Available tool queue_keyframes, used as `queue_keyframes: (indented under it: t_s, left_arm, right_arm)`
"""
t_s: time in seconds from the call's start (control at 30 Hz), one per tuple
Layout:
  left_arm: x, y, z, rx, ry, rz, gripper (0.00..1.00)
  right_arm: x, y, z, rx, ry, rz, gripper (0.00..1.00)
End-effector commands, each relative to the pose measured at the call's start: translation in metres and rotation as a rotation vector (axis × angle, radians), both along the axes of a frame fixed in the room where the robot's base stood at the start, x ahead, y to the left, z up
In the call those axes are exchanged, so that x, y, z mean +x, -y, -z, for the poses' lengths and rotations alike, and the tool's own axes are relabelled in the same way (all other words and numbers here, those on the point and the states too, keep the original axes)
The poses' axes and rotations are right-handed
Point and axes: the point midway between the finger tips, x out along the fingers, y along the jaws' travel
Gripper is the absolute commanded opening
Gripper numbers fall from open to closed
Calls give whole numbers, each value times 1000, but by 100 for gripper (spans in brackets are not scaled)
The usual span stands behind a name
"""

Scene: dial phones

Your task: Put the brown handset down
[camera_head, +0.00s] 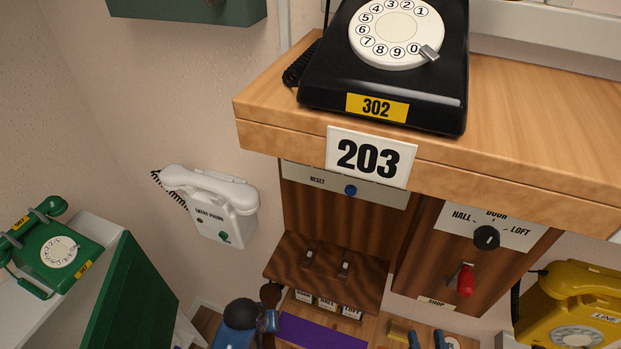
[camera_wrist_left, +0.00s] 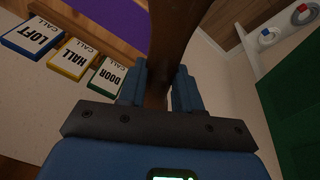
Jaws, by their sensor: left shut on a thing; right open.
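The brown handset (camera_head: 270,295) shows only in part at the bottom of the head view, below and left of a brown wooden ledge (camera_head: 325,275) with two small prongs. In the left wrist view the handset (camera_wrist_left: 172,40) runs upward between the blue fingers of my left gripper (camera_wrist_left: 158,92), which is shut on it. In the head view my left gripper (camera_head: 268,322) is at the bottom edge, mostly cut off. The handset is apart from the ledge. My right gripper (camera_head: 426,341) is open at the bottom edge; its blue fingertips stand apart.
A wooden shelf (camera_head: 540,110) carries a black dial phone (camera_head: 385,75). A white entry phone (camera_head: 220,205) hangs on the wall. A green phone (camera_head: 52,250) stands left, a yellow phone (camera_head: 575,305) right. Several call buttons (camera_head: 326,303) and a purple mat (camera_head: 322,331) lie below the ledge.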

Motion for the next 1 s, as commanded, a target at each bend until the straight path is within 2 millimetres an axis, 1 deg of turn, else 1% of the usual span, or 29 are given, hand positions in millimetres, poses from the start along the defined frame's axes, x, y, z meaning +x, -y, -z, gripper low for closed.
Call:
queue_keyframes:
  t_s: [0.1,0.17,0.2,0.27,0.4,0.5,0.63,0.73,1.0]
  left_arm:
    - [15,-7,-11,-3,11,128,0]
    - [27,-16,-17,-4,14,183,0]
    - [35,-24,-23,-2,15,212,0]
    - [45,-36,-31,-1,14,234,0]
    - [67,-63,-43,0,10,201,0]
    - [78,-80,-47,0,6,158,0]
    - [83,-93,-47,-1,5,126,0]
    - [83,-96,-47,-1,3,118,0]
    - [83,-96,-47,-1,3,116,0]
  right_arm:
    - [0,0,21,0,0,0,43]
    - [0,0,35,0,0,0,43]
    - [0,0,43,0,-1,0,43]
    - [0,0,53,0,-1,0,43]
    - [0,0,71,0,0,0,43]
    - [0,0,78,0,0,0,43]
    - [0,0,82,0,0,0,43]
    - [0,0,82,0,0,0,43]
    - [0,0,82,0,0,0,43]
